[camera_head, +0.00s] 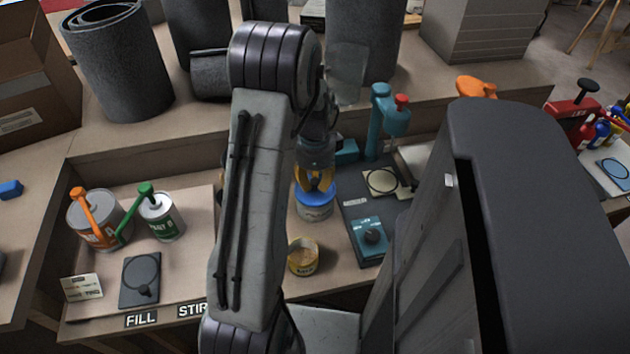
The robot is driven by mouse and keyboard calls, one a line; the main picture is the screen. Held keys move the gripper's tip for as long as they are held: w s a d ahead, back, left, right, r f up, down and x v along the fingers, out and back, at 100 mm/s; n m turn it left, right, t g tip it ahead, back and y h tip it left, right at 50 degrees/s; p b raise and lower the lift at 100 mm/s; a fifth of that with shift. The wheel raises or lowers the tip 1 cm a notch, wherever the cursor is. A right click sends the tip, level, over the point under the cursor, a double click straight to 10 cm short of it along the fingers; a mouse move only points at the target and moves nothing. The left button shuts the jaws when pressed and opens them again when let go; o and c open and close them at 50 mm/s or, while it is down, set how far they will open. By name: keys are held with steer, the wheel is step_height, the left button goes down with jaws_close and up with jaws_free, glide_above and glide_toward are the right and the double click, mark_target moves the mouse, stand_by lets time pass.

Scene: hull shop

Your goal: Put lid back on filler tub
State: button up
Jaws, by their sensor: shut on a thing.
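My gripper (316,184), with yellow fingers, points down near the middle of the camera view. It is shut on the blue lid (316,197). The lid is level and lies over the mouth of a grey filler tub (317,213), whose lower wall shows beneath it. Lid and tub look in contact, but I cannot tell whether the lid is fully seated. My arm hides what is to the left of the tub.
A small open pot (303,260) with a yellow label stands just in front of the tub. A teal scale (369,238) and a teal dispenser (384,118) are to the right. Pump cans (160,219) and a dark pad (140,281) are at left. Grey rolls (118,65) stand behind.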

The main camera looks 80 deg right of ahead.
steer(key=o, duration=1.4)
steer(key=shift+o, duration=0.2)
steer(key=shift+r, duration=0.2)
steer(key=shift+r+p, duration=2.7)
steer(key=shift+r, duration=0.65)
steer(key=shift+c, duration=0.2)
jaws_close()
steer(key=shift+f+b, duration=2.45)
steer(key=shift+f, duration=0.7)
